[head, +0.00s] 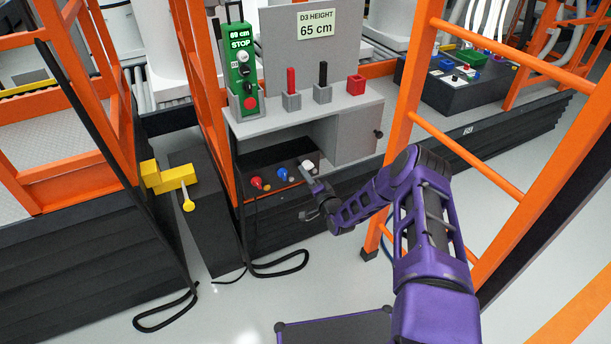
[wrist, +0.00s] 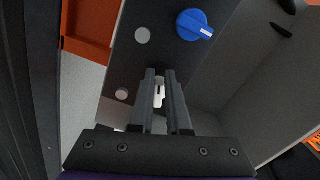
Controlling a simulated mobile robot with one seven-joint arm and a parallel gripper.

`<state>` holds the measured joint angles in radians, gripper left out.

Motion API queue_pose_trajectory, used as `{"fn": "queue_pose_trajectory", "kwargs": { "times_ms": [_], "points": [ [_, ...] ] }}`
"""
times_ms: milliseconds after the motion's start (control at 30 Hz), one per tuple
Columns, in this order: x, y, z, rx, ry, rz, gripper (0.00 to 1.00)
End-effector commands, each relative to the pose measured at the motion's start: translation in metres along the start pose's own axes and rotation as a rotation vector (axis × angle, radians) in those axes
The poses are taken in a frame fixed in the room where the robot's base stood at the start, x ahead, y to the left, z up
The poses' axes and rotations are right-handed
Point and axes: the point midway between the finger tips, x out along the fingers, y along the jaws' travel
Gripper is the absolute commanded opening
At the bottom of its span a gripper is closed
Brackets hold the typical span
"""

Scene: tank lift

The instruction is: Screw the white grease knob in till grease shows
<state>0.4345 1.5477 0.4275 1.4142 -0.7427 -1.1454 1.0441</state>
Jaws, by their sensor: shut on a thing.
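The white grease knob (head: 308,165) is the rightmost of the knobs on the dark panel under the grey bench. My gripper (head: 306,173) reaches it from the front right. In the wrist view, my gripper (wrist: 160,74) has its two dark fingers closed around the white knob (wrist: 159,94), which shows only as a bright patch between them. The fingers hide most of the knob. A pale grey disc (wrist: 122,95) lies on the panel to its left, and another grey disc (wrist: 142,36) lies near the blue knob. I cannot tell whether either shows grease.
A blue knob (head: 282,174) and a red knob (head: 257,183) sit left of the white one; the blue knob (wrist: 195,25) is close beyond my fingers. An orange ladder (head: 402,120) stands to the right. Black cable (head: 280,268) lies on the floor below.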

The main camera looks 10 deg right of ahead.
Motion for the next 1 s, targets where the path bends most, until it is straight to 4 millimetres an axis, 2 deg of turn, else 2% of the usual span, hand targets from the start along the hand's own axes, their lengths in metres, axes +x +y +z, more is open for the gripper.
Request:
{"fn": "queue_pose_trajectory", "kwargs": {
  "times_ms": [33, 1000],
  "points": [
    [0.0033, -0.0070, -0.0141, 0.037, 0.026, -0.015, 0.00],
    [0.0008, -0.0145, -0.0222, 0.958, 0.024, -0.013, 0.00]
  ]
}}
